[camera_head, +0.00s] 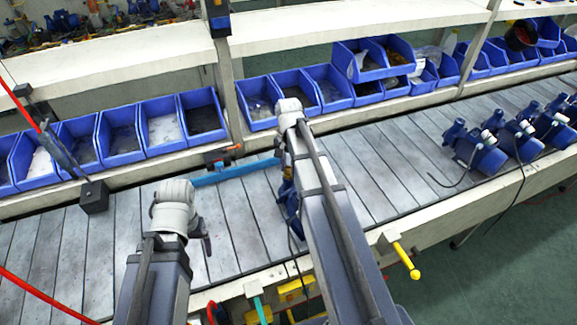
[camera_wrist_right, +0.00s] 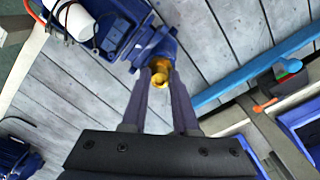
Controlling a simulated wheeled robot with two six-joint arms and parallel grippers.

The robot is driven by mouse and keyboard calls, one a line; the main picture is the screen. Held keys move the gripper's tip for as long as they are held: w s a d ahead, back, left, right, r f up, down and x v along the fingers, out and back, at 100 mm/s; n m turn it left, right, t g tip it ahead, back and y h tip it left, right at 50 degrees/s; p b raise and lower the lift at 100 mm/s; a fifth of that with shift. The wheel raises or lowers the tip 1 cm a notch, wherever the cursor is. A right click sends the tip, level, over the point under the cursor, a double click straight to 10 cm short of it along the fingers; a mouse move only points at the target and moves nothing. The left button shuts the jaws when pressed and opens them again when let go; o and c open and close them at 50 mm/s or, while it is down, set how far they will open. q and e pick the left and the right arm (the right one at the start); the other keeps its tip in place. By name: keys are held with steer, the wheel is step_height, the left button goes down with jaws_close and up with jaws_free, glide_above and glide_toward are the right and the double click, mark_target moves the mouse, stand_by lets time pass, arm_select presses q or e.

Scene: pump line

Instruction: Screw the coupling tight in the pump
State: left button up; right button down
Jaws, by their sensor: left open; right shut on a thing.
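A blue pump (camera_wrist_right: 130,42) lies on the slatted conveyor, with a white cylinder and dark cable on it in the right wrist view. In the head view the pump (camera_head: 290,208) is largely hidden behind my right arm. The brass coupling (camera_wrist_right: 157,78) sits at the pump's near end. My right gripper (camera_wrist_right: 161,72) has its fingers around the coupling, shut on it. How far the coupling is threaded in cannot be seen. My left gripper (camera_head: 205,238) hangs open over the conveyor, left of the pump and apart from it; its fingers are small and partly hidden.
Several blue pumps (camera_head: 478,152) stand at the right on the conveyor. Blue bins (camera_head: 120,135) line the shelf behind. A blue bar (camera_head: 235,171) runs along the belt's far side. A yellow-handled lever (camera_head: 405,258) juts from the front edge. The belt left of my left gripper is mostly clear.

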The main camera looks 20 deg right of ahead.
stand_by(0.3)
steer(key=shift+m, duration=1.7)
steer(key=shift+m, duration=1.7)
steer(key=shift+m, duration=1.8)
